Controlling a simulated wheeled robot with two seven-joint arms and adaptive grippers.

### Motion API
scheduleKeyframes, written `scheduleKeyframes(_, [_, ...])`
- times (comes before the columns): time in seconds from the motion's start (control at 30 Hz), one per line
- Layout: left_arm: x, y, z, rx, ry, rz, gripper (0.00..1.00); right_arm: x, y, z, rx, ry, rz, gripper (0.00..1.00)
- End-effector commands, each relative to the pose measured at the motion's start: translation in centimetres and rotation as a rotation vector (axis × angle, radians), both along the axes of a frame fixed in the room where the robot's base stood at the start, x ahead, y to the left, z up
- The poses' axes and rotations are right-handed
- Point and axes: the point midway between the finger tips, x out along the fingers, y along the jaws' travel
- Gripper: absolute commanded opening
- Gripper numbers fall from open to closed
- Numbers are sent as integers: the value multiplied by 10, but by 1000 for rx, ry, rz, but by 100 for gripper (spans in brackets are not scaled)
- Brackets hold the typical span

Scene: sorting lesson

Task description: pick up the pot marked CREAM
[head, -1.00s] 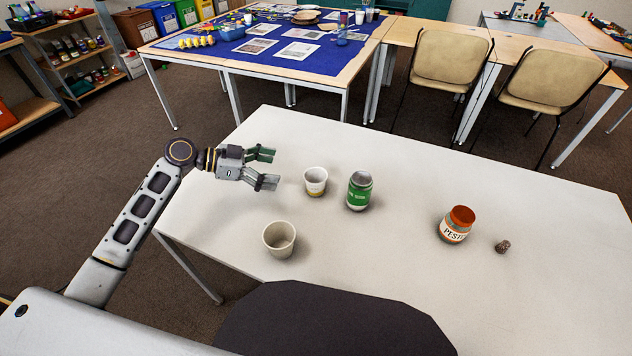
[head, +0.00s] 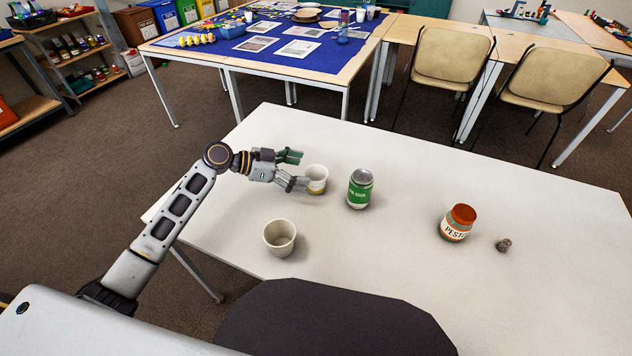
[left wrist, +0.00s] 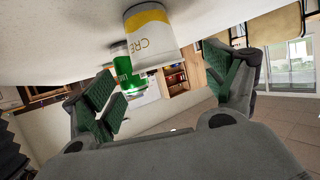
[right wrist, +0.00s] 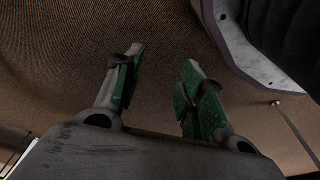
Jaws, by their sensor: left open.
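The CREAM pot is a small white pot (head: 317,177) with a yellow band, upright on the white table in the head view. In the left wrist view it (left wrist: 152,40) shows upside down, with the letters "CRE" readable, ahead of and between the fingers. My left gripper (head: 291,170) is open at the pot's left side, its fingers pointing at the pot; the near finger overlaps the pot's edge in the picture. I cannot tell whether they touch. My right gripper (right wrist: 160,82) is open and empty, seen only in the right wrist view over the brown floor.
A green can (head: 360,190) stands just right of the pot. A plain cream-coloured cup (head: 279,238) stands nearer the front edge. A PESTO jar (head: 458,223) and a small cork-like piece (head: 503,245) are farther right. The white table (head: 400,270) is otherwise clear.

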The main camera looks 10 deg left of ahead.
Motion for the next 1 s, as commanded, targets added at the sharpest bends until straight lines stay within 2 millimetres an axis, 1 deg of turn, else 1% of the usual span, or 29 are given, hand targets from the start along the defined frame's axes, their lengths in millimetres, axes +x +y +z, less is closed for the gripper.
scheduleKeyframes(0.47, [2,-4,-2,1,0,0,86,-6,0,-3,0,12,-1,40])
scheduleKeyframes(0.57, [3,-9,-5,0,0,-1,86,-6,0,-3,-1,13,-1,40])
scheduleKeyframes(0.77, [8,-27,-15,-1,0,-1,86,-6,1,-2,-1,19,0,40])
scheduleKeyframes(0.9, [14,-39,-21,-1,0,0,86,-4,2,2,1,15,1,40])
scheduleKeyframes(1.0, [16,-44,-23,0,0,0,86,-2,3,6,3,9,1,40])
